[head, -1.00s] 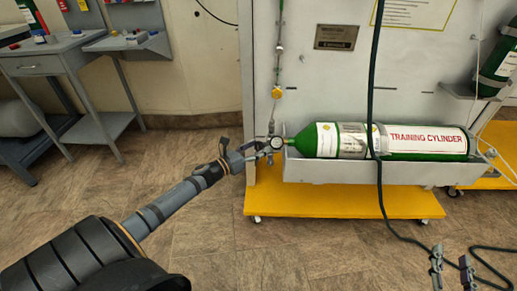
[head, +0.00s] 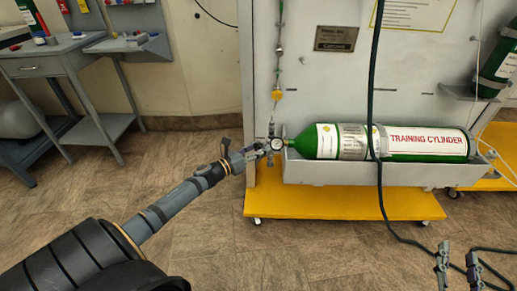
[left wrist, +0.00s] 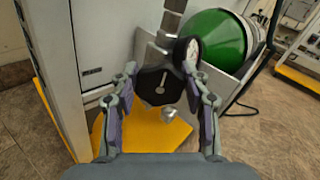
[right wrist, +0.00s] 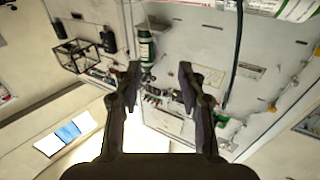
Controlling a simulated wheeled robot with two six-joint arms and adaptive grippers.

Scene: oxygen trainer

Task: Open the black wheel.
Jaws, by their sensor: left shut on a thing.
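The black wheel (left wrist: 160,88) is a dark many-sided knob with a pale mark on its face, at the neck end of the green training cylinder (head: 455,146). The cylinder's shoulder also shows in the left wrist view (left wrist: 217,38). A round white gauge (left wrist: 192,54) sits right beside the wheel. My left gripper (left wrist: 163,76) has its fingers on either side of the wheel and is shut on it. In the head view my left gripper (head: 263,147) partly hides the wheel. My right gripper (right wrist: 160,75) is open and empty, low at the right of the head view (head: 458,262).
The cylinder lies in a grey tray (head: 340,172) on a panel stand with a yellow base (head: 340,206). A dark hose (head: 377,90) hangs in front of the cylinder and trails onto the floor. A grey side table (head: 60,60) stands at the left.

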